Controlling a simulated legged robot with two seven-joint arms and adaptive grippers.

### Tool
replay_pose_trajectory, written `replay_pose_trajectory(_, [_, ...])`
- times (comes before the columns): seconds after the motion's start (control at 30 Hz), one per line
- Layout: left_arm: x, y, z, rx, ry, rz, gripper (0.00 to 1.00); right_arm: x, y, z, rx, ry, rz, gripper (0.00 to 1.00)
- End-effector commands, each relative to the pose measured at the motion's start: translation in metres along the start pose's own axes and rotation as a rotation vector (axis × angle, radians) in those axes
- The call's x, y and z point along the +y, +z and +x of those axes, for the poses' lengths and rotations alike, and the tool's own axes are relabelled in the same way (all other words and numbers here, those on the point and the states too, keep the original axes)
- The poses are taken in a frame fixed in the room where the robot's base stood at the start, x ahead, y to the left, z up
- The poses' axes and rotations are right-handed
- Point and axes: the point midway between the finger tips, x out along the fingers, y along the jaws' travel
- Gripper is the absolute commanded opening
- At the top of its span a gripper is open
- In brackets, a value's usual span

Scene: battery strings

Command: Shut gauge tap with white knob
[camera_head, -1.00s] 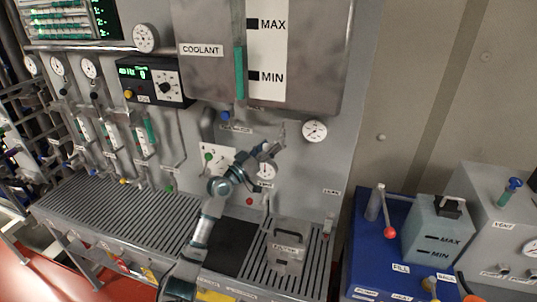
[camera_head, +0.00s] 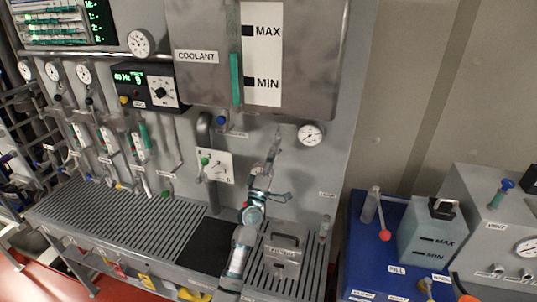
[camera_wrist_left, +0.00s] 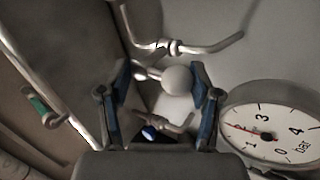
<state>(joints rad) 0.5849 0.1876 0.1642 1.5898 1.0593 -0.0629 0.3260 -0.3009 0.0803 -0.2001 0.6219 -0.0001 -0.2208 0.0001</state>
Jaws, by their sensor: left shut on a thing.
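My left gripper (camera_head: 267,178) is at the front of the grey panel, below the coolant tank. In the wrist view its two blue-padded fingers (camera_wrist_left: 164,85) stand on either side of a round white knob (camera_wrist_left: 177,80) and are shut on it. The knob sits on a short metal stem, to the left of a round bar gauge (camera_wrist_left: 265,133). The gauge needle points to the left, near the 2. The right gripper is not in view.
The coolant tank (camera_head: 197,57) hangs above. Another round gauge (camera_head: 311,134) is to the right of my gripper. A white plate with a green knob (camera_head: 205,161) is to the left. A grey caddy (camera_head: 283,262) stands on the grating below. A bent metal pipe (camera_wrist_left: 200,46) crosses above the knob.

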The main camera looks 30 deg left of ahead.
Motion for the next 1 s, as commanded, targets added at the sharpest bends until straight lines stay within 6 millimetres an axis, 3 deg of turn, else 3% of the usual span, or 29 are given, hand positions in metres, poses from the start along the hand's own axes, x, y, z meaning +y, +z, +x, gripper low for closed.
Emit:
replay_pose_trajectory(0.33, [0.0014, 0.0054, 0.0017, 0.079, -0.010, -0.124, 0.29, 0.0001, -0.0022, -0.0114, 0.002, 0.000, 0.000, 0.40])
replay_pose_trajectory(0.9, [0.0017, 0.0069, 0.0016, 0.094, -0.011, -0.149, 0.29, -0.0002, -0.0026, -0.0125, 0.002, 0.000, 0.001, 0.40])
replay_pose_trajectory(0.93, [0.0017, 0.0069, 0.0016, 0.094, -0.011, -0.148, 0.71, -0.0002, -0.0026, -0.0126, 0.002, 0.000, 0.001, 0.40])
replay_pose_trajectory(1.0, [0.0017, 0.0068, 0.0014, 0.094, -0.011, -0.148, 0.81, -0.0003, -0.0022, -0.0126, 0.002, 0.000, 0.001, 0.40])
